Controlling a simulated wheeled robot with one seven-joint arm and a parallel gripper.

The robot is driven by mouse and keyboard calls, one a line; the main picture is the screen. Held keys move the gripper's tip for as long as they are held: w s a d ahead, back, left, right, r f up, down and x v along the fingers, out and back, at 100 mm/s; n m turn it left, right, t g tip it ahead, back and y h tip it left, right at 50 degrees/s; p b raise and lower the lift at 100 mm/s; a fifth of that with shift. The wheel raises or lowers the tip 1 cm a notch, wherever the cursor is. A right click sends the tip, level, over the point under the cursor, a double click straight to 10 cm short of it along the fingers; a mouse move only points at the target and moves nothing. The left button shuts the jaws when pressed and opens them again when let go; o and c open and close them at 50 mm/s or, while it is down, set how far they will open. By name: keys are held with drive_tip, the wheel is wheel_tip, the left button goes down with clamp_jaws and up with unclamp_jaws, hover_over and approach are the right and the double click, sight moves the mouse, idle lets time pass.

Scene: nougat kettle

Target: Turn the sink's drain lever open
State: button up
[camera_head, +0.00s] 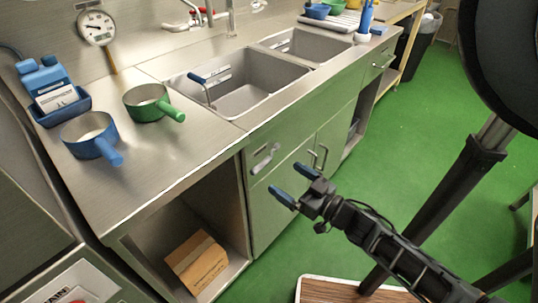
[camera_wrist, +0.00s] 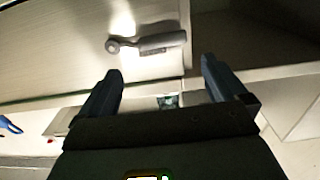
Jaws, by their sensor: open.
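The drain lever (camera_head: 265,159) is a short grey metal handle on the steel front panel below the sink (camera_head: 247,88). It lies slanted in the head view. In the wrist view the lever (camera_wrist: 160,42) runs roughly sideways, with a round knob at its left end. My gripper (camera_head: 294,184) is open and empty, its two blue fingers pointing toward the cabinet front. In the wrist view my gripper (camera_wrist: 162,78) has its fingers apart, with the lever beyond their tips. The fingers do not touch the lever.
Double cabinet handles (camera_head: 317,157) sit right of the lever. A blue pot (camera_head: 89,135) and a green pot (camera_head: 148,101) stand on the counter. A cardboard box (camera_head: 196,262) lies in the open shelf below. Green floor is clear before the cabinets; a wood-topped surface (camera_head: 340,291) is near.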

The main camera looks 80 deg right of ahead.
sight(263, 164)
drive_tip(key=shift+p+x, duration=0.5)
drive_tip(key=shift+x, duration=3.35)
drive_tip(key=shift+w+a, duration=0.1)
drive_tip(key=shift+a, duration=0.05)
drive_tip(key=c, duration=1.5)
drive_tip(key=shift+w+r, duration=0.1)
drive_tip(key=shift+r, duration=0.05)
